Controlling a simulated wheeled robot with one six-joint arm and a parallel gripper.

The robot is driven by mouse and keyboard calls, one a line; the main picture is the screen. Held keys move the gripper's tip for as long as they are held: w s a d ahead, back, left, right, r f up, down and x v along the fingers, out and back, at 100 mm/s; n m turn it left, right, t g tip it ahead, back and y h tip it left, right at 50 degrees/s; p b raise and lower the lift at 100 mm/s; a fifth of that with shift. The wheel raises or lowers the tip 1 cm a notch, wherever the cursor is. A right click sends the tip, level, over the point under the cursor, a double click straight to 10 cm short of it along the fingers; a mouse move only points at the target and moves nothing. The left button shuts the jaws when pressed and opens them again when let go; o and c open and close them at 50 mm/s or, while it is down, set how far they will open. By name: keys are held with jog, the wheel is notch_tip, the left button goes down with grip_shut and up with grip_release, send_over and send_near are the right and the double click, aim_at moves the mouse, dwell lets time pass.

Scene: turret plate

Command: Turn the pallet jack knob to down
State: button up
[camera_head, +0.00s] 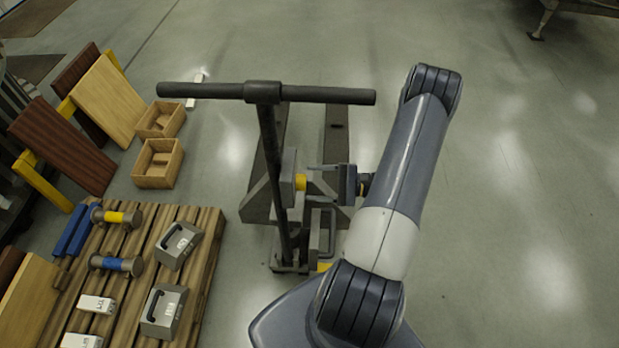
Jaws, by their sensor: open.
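The pallet jack stands upright in the middle of the view, with a dark T-shaped handle bar (320,95) on top and a grey body below. A small yellow part (301,182), which looks like the knob, sits beside a grey plate (288,170) low on the jack. My gripper (312,178) reaches in from the right and points left at the yellow part. Its fingers are open and close to that part. I cannot tell whether they touch it or are around it. The knob's setting and any labels are too small to read.
A wooden pallet (205,250) at the lower left carries grey cases, blue and yellow rollers and white boxes. Two small wooden crates (157,163) stand behind it. Boards lean at the far left. The floor (530,200) on the right is clear.

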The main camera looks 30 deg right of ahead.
jog(key=shift+x, duration=1.15)
jog(key=shift+c, duration=0.4)
jog(key=c, duration=0.9)
